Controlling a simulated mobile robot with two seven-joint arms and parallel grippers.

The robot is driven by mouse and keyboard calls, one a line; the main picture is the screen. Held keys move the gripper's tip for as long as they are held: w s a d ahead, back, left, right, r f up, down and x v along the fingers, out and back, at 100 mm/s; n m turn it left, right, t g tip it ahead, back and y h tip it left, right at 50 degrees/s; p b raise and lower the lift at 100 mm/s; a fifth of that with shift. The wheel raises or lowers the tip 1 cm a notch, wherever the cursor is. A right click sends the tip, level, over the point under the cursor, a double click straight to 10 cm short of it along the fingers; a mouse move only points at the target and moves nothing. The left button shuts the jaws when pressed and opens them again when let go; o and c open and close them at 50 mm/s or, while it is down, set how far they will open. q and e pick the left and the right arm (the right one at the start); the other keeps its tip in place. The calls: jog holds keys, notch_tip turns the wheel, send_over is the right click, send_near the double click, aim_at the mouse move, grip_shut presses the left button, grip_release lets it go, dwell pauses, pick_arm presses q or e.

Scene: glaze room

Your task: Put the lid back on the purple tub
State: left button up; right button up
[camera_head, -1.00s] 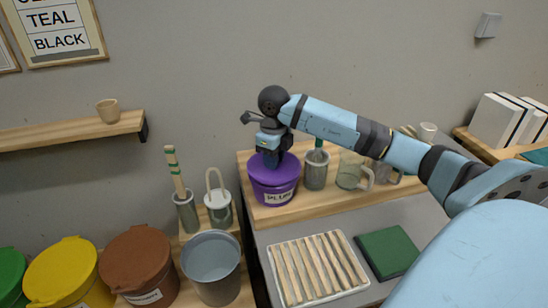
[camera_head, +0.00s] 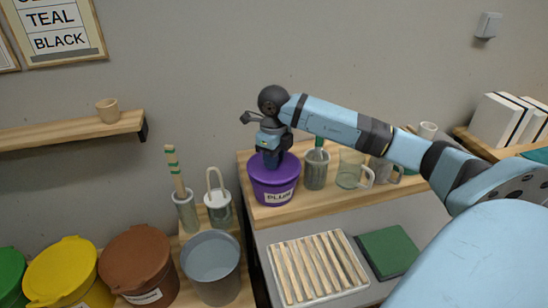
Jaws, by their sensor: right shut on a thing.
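The purple tub (camera_head: 274,190) with a "PLUM" label stands upright at the left end of a wooden shelf behind the grey counter. Its purple lid (camera_head: 287,173) sits on top of the tub and looks about level; I cannot tell whether it is fully seated. My right gripper (camera_head: 271,160) points down at the lid's top and is shut on the lid, with its fingertips partly hidden. My left gripper is not in view.
A grey-green holder (camera_head: 316,170) and a glass mug (camera_head: 350,170) stand right of the tub. A slatted tray (camera_head: 318,268) and green block (camera_head: 388,251) lie in front. A grey bucket (camera_head: 211,262) and brown tub (camera_head: 137,258) stand left.

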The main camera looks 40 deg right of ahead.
jog(key=shift+f, duration=0.1)
dwell(0.8)
jog(key=o, duration=1.5)
jog(key=shift+c, duration=0.2)
jog(key=shift+r+p, duration=0.9)
jog(key=shift+r, duration=0.5)
jog(key=shift+r+p, duration=1.25)
jog(key=shift+r, duration=0.85)
jog(key=shift+c, duration=0.4)
